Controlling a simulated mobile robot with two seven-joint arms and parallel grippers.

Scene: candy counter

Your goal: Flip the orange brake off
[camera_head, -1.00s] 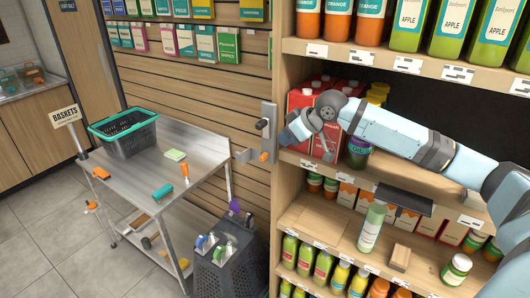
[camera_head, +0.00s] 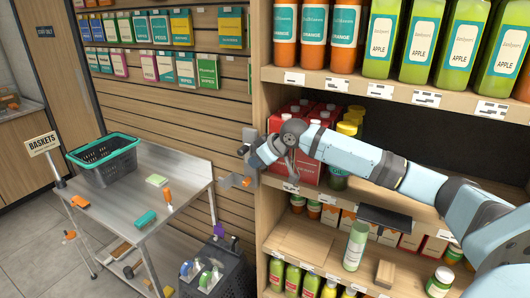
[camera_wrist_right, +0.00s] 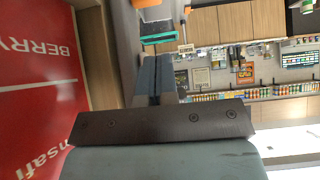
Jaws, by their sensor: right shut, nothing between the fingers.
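A small orange tab (camera_head: 246,182) sits on a grey metal bracket (camera_head: 230,180) at the shelf's left upright; it looks like the brake, though it is too small to read its position. My right gripper (camera_head: 250,158) is shut and empty, just above the tab and apart from it. It partly covers a grey box (camera_head: 249,135) on the upright. In the right wrist view, my gripper's fingers (camera_wrist_right: 154,80) are together with nothing between them. My left gripper is not in view.
Red cartons (camera_head: 310,170) stand on the shelf close beside my right wrist. The shelf upright (camera_head: 262,90) is close to my gripper. A steel table (camera_head: 178,180) with a dark basket (camera_head: 105,165) stands at left. Below is a dark bin (camera_head: 225,275).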

